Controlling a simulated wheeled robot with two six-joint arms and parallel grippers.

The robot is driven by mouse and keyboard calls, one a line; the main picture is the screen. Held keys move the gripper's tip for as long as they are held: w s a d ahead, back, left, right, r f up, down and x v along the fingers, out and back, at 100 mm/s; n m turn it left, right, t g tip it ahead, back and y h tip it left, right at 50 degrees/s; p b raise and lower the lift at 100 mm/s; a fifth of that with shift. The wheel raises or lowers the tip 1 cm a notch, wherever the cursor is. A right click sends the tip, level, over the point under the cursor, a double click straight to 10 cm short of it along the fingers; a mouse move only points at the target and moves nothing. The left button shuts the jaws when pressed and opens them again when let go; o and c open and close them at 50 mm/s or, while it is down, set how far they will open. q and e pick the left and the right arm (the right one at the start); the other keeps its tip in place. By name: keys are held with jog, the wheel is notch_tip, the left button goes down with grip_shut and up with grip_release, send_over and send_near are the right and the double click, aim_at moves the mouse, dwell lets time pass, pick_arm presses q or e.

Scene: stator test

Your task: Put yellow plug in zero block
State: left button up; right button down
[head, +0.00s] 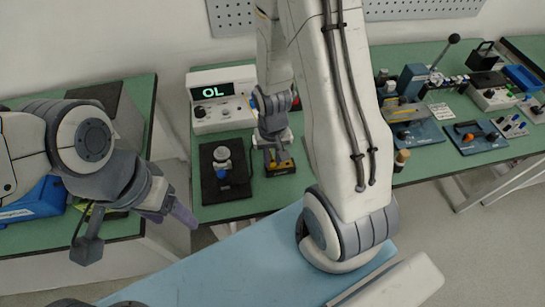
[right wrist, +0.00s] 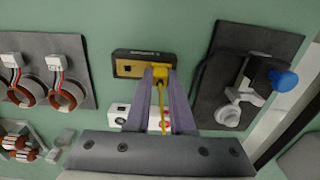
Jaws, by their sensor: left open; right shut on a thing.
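The yellow plug (right wrist: 160,74) is between the fingertips of my right gripper (right wrist: 161,78), with its yellow cable running back between the fingers. The zero block (right wrist: 131,67) is a small dark box with a tan face and one dark hole showing at its left. The plug is at the right part of this face; I cannot tell how deep it sits. In the head view the zero block (head: 281,170) lies just below my right gripper (head: 273,158). My left gripper (head: 181,212) is open and empty, out over the gap left of the middle table.
A black fixture with a blue knob (head: 223,174) stands left of the block; it also shows in the right wrist view (right wrist: 285,81). A white meter reading "OL" (head: 221,99) stands behind. Coils on a dark plate (right wrist: 45,72) lie on the block's other side.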

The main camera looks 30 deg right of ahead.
jog(key=c, duration=0.7)
grip_release()
notch_tip(320, 180, up, 10)
jog(key=shift+r+p, duration=0.25)
jog(key=shift+p, duration=0.2)
dwell(0.3)
